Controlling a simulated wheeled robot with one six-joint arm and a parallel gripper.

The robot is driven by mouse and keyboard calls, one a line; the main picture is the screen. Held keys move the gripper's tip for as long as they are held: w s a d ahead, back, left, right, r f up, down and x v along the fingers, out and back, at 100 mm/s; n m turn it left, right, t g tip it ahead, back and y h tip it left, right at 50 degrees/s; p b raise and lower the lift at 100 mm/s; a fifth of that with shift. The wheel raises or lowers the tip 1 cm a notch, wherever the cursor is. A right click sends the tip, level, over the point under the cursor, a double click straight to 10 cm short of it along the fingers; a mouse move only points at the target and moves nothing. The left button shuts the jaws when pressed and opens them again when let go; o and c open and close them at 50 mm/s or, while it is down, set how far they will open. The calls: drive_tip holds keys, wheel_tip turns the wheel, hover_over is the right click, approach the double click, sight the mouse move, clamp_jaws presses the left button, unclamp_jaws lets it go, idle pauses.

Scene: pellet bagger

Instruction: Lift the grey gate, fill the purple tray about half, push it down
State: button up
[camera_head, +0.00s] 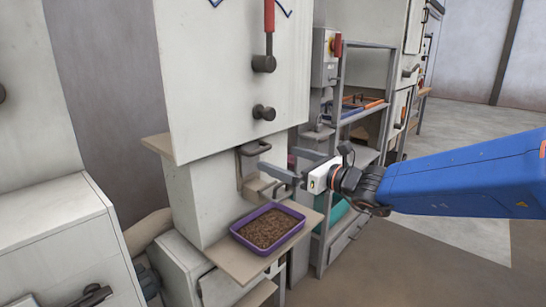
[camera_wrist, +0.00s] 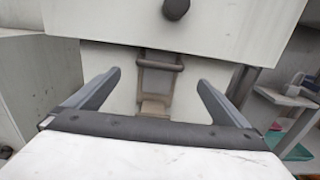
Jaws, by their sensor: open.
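The purple tray (camera_head: 268,229) sits on a shelf below the machine's spout and holds brown pellets over its floor. The grey gate (camera_head: 249,168) is a flat plate with a bar handle on the machine's front, above the tray. It also shows in the wrist view (camera_wrist: 159,78), centred beyond my fingers. My gripper (camera_head: 264,160) is open and empty in front of the gate, with its fingers (camera_wrist: 158,95) spread to either side of it. No contact with the handle shows. The tray is out of sight in the wrist view.
The tray's shelf (camera_head: 228,264) juts from the machine. A red-handled lever (camera_head: 268,35) and a dark knob (camera_head: 264,112) stick out above the gate. A metal rack (camera_head: 357,125) stands behind my arm on the right. Floor at the lower right is clear.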

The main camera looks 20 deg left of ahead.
drive_tip(key=v, duration=1.1)
drive_tip(key=shift+s+d+f, duration=0.1)
drive_tip(key=s+d+f+n+g+h, duration=0.25)
drive_tip(key=s+d+f+n, duration=0.25)
drive_tip(key=s+d+n, duration=0.25)
drive_tip(key=s+d+f+n+g+h, duration=0.1)
drive_tip(key=s+d+f+n+h, duration=0.3)
drive_tip(key=s+d+f+n, duration=0.3)
drive_tip(key=s+d+f+n+h, duration=0.2)
drive_tip(key=d+h, duration=0.1)
drive_tip(key=d, duration=0.5)
drive_tip(key=s+d+f+n+t+h, duration=0.1)
drive_tip(key=s+d+f+n+h, duration=0.1)
drive_tip(key=d, duration=0.6)
drive_tip(key=s+d+f+n+h, duration=0.2)
drive_tip(key=s+d+n+h, duration=0.2)
drive_tip(key=d, duration=0.4)
drive_tip(key=shift+s+f+h, duration=0.15)
drive_tip(key=shift+f+h, duration=0.05)
drive_tip(key=shift+h, duration=0.35)
drive_tip(key=shift+d+t, duration=0.1)
drive_tip(key=shift+t, duration=0.15)
